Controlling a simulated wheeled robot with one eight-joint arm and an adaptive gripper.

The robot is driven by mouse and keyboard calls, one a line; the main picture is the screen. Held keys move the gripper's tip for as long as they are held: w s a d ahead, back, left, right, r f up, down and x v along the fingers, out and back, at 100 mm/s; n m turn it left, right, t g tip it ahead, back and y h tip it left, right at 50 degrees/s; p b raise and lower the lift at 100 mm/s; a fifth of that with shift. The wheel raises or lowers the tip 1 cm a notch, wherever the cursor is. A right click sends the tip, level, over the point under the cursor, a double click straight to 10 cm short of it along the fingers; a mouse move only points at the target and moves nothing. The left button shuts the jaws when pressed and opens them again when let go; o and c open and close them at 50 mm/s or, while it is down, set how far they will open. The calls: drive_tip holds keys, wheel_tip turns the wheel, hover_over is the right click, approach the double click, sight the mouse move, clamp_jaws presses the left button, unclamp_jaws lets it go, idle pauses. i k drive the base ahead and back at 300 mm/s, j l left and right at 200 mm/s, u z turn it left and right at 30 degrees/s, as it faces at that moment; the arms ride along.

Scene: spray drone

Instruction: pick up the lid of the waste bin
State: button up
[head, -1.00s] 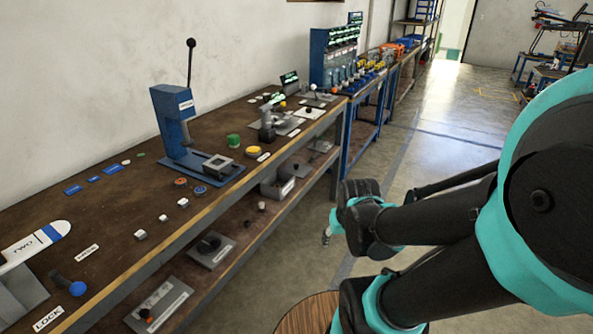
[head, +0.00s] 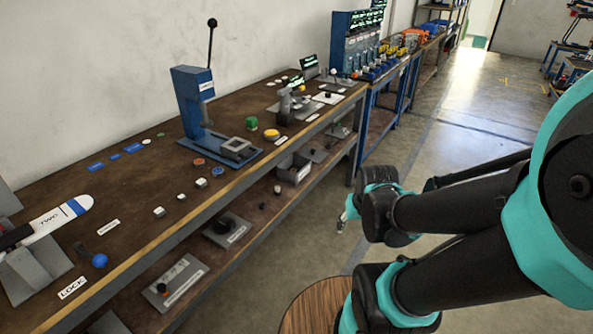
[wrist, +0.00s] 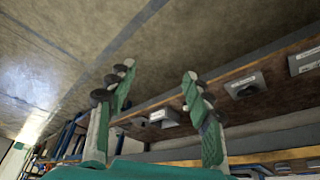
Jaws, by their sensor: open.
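I see no waste bin or lid that I can name for sure. A round wood-grain top (head: 312,304) shows at the bottom of the head view, partly hidden behind my arm and cut by the frame edge; I cannot tell what it belongs to. My gripper (head: 342,222) hangs over the floor to the right of the workbench, mostly hidden behind my arm. In the wrist view my gripper (wrist: 158,76) shows its two green and grey fingers wide apart, with nothing between them.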

sight(317, 157)
drive_tip(key=i+l+u, duration=0.1)
drive_tip(key=l, duration=0.35)
drive_tip(key=i+l+u, duration=0.15)
drive_tip(key=l, duration=0.35)
drive_tip(key=i+l+u, duration=0.1)
drive_tip(key=l, duration=0.4)
drive_tip(key=i+l+u, duration=0.1)
drive_tip(key=l, duration=0.4)
drive_tip(key=i+l+u, duration=0.15)
drive_tip(key=i+l, duration=0.2)
drive_tip(key=i+j, duration=0.2)
